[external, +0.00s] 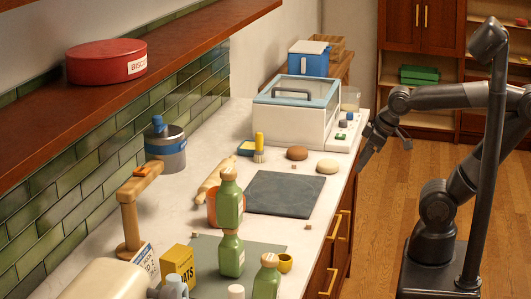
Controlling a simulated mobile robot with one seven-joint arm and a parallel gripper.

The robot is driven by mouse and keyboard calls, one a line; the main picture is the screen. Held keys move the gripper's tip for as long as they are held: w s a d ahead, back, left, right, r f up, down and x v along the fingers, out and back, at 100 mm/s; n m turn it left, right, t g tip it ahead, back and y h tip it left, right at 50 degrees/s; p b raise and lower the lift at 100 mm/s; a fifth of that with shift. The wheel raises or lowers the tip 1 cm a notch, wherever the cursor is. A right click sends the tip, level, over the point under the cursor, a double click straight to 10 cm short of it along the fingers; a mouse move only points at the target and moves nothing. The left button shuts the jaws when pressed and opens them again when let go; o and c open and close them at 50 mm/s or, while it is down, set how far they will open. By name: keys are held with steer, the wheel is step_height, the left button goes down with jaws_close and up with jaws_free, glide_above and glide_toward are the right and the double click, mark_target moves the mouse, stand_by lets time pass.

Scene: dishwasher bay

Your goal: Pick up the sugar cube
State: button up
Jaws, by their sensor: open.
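My gripper (384,153) is open and empty at the right, just off the counter's right edge, with its fingers apart and pointing down. I cannot surely tell which thing is the sugar cube. A small tan-brown cube (308,226) lies on the counter near its front edge, beside the dark grey mat (285,195). My gripper is well away from both.
Green bottles (229,200), an oats box (178,266) and a mustard-coloured cup (285,263) crowd the near counter. A rolling pin (215,178) and two round lumps (297,153) lie farther back. A white, glass-lidded machine (290,127) stands at the far end.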

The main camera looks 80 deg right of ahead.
steer(key=shift+c, duration=0.2)
steer(key=c, duration=0.7)
steer(key=shift+w, duration=0.1)
steer(key=n+g, duration=0.2)
steer(key=g, duration=0.5)
glide_above(309, 223)
step_height(309, 223, down, 12)
steer(key=shift+a+r, duration=0.1)
steer(key=shift+w+f, duration=0.15)
steer(key=shift+f, duration=2.65)
